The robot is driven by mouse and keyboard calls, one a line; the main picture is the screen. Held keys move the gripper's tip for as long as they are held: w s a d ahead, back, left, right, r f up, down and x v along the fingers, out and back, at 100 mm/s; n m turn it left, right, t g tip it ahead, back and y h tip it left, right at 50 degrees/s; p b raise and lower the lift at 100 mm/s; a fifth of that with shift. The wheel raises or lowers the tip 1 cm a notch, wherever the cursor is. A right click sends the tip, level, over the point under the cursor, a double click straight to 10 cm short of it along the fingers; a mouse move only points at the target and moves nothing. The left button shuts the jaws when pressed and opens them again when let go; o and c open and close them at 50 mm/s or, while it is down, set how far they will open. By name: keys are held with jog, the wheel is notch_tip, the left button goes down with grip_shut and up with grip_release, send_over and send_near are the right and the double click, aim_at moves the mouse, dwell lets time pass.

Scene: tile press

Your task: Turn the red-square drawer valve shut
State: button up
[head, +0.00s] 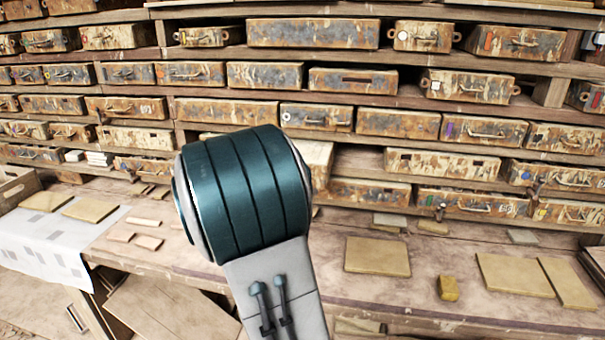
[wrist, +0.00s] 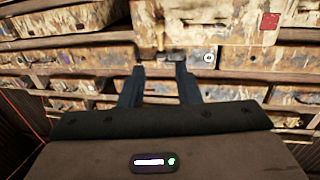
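In the wrist view a red square (wrist: 270,21) marks the right end of a rust-stained, cream-painted drawer (wrist: 230,32) at the top. My gripper (wrist: 160,69) points at the drawer wall below and left of that mark. Its two dark fingers stand apart with a gap between them. A small dark fitting shows beyond the fingertips, but I cannot tell if it is a valve or whether it is touched. In the head view my arm hides the gripper, and I cannot tell which drawer there is the red-square one.
Rows of worn metal drawers fill wooden shelves across the back. A wooden bench (head: 352,284) runs below them. It holds flat tan tiles (head: 377,256) and a small yellow block (head: 448,288). A printed white sheet (head: 55,247) lies at the left.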

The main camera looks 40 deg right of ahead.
jog(key=p+x, duration=0.2)
jog(key=x, duration=0.7)
jog(key=shift+d+f, duration=0.1)
jog(key=shift+w, duration=0.1)
grip_shut()
